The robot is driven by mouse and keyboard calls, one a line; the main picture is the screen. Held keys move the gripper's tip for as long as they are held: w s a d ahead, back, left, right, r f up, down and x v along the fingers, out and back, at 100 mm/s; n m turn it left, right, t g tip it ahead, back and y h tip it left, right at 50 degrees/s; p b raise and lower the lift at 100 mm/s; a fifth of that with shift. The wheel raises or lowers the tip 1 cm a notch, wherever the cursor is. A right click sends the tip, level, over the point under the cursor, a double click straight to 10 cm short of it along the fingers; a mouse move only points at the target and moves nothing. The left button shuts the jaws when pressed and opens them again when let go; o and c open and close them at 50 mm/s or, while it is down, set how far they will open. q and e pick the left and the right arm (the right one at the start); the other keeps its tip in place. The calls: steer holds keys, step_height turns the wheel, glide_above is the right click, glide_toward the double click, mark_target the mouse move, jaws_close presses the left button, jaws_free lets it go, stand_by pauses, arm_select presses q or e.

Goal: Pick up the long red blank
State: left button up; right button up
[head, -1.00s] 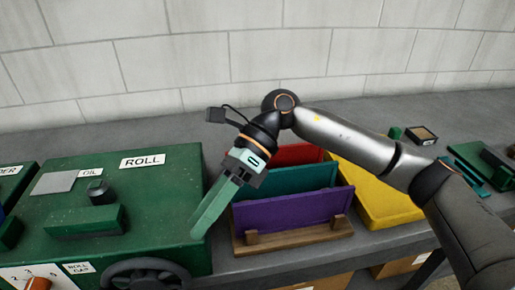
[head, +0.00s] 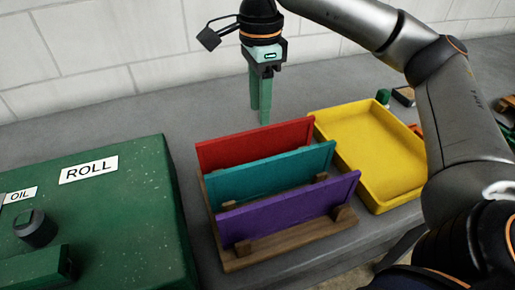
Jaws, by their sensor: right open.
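The long red blank (head: 252,148) stands on edge at the back of a wooden rack (head: 290,243). A teal blank (head: 262,176) and a purple blank (head: 285,211) stand in front of it, hiding its lower part. My right gripper (head: 260,119) points down with its green fingers open and empty. Its tips appear just above the middle of the red blank's top edge in the picture; how far above or behind it they are, I cannot tell. My left gripper is not in view.
A yellow tray (head: 362,148) sits close to the rack's right. A green machine box labelled ROLL (head: 120,215) stands to the left. Grey bench top (head: 150,115) is clear behind the rack, up to the block wall (head: 110,60).

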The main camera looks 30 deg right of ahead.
mark_target(258, 129)
steer(key=shift+s+a+f, duration=0.1)
steer(key=shift+f, duration=1.6)
steer(key=shift+a+f, duration=0.1)
steer(key=shift+f, duration=1.55)
jaws_close()
